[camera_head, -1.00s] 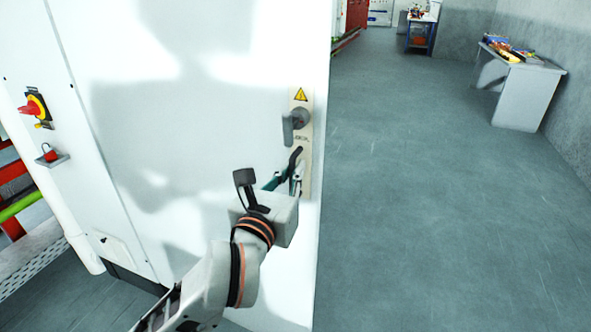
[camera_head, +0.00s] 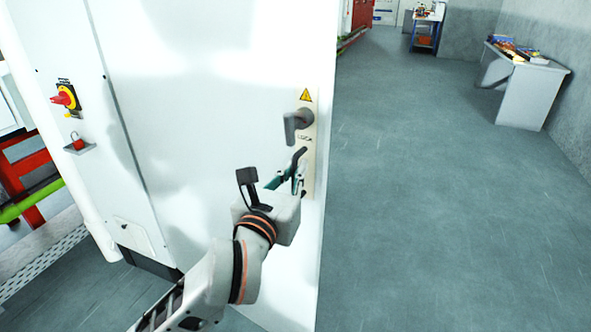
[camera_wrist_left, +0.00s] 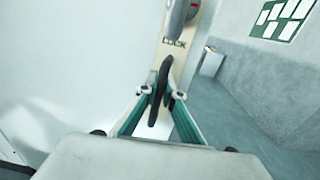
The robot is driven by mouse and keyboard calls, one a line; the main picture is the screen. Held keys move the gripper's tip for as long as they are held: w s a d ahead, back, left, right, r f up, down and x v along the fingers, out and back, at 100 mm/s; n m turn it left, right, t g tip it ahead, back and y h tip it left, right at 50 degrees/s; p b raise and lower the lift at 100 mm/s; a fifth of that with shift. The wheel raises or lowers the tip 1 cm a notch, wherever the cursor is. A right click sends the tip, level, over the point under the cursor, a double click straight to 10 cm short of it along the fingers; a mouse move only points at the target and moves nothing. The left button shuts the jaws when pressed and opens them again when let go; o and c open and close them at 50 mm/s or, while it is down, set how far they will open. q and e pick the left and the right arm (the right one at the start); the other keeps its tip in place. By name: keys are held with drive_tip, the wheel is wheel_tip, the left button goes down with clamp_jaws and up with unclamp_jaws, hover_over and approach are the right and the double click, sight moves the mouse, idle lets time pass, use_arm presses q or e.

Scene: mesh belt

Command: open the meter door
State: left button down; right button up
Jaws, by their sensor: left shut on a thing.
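The meter door (camera_head: 215,110) is a large pale panel filling the middle of the head view. Near its right edge is a narrow plate with a yellow warning triangle, a grey turn-lever (camera_head: 291,127) and, below it, a slim black handle (camera_head: 299,157). My left gripper (camera_head: 286,182) is shut on the black handle. In the left wrist view the teal fingers (camera_wrist_left: 158,100) close on both sides of the handle (camera_wrist_left: 162,82), with the grey lever (camera_wrist_left: 178,20) above. I see no gap at the door's right edge. My right gripper is not in view.
Red and green rails (camera_head: 30,190) are at far left. Open grey floor (camera_head: 440,190) lies to the right, with a grey table (camera_head: 525,85) by the wall.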

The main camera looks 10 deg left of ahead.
use_arm(q)
drive_tip(key=c, duration=2.4)
unclamp_jaws()
drive_tip(key=shift+d, duration=0.1)
drive_tip(key=shift+c, duration=0.2)
drive_tip(key=shift+s, duration=0.1)
drive_tip(key=s+a, duration=0.1)
drive_tip(key=s, duration=0.6)
drive_tip(key=shift+s+a, duration=0.15)
drive_tip(key=shift+s, duration=0.05)
